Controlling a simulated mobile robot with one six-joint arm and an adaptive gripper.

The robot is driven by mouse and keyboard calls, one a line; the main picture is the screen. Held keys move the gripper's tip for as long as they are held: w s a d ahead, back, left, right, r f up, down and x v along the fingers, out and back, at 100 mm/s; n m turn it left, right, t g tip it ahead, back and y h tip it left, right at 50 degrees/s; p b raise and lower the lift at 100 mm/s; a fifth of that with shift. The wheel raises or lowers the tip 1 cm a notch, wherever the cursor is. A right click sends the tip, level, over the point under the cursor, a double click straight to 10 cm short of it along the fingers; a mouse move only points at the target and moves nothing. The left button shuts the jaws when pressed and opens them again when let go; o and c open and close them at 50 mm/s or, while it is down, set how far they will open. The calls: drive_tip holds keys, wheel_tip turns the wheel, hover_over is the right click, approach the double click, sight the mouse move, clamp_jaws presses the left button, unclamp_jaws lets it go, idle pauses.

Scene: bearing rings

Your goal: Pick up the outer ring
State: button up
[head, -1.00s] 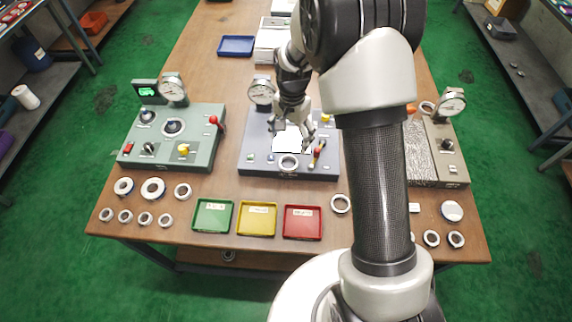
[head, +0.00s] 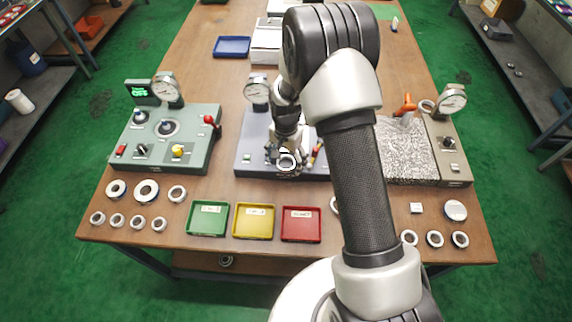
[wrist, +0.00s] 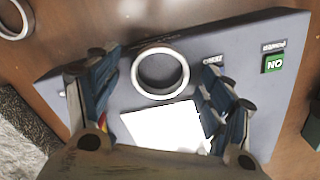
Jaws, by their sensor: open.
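The outer ring (head: 287,171) is a bare metal ring on the front part of the grey-blue middle device (head: 250,170). In the wrist view the ring (wrist: 160,97) lies flat on the device's top, beside a white plate (wrist: 168,128). My gripper (wrist: 162,66) is open, with one finger on each side of the ring and visible space between each finger and the rim. In the head view my gripper (head: 286,158) is over the ring and partly covers it. The fingertips' exact height above the device is unclear.
Green (head: 207,233), yellow (head: 254,236) and red (head: 301,239) trays stand in front of the device. Several loose rings lie at the table's front left and front right. A green control box (head: 190,155) stands left and a gauge unit (head: 452,160) right.

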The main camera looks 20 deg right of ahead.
drive_tip(key=shift+r, duration=0.1)
drive_tip(key=shift+c, duration=0.3)
drive_tip(key=c, duration=1.2)
drive_tip(key=shift+r, duration=0.1)
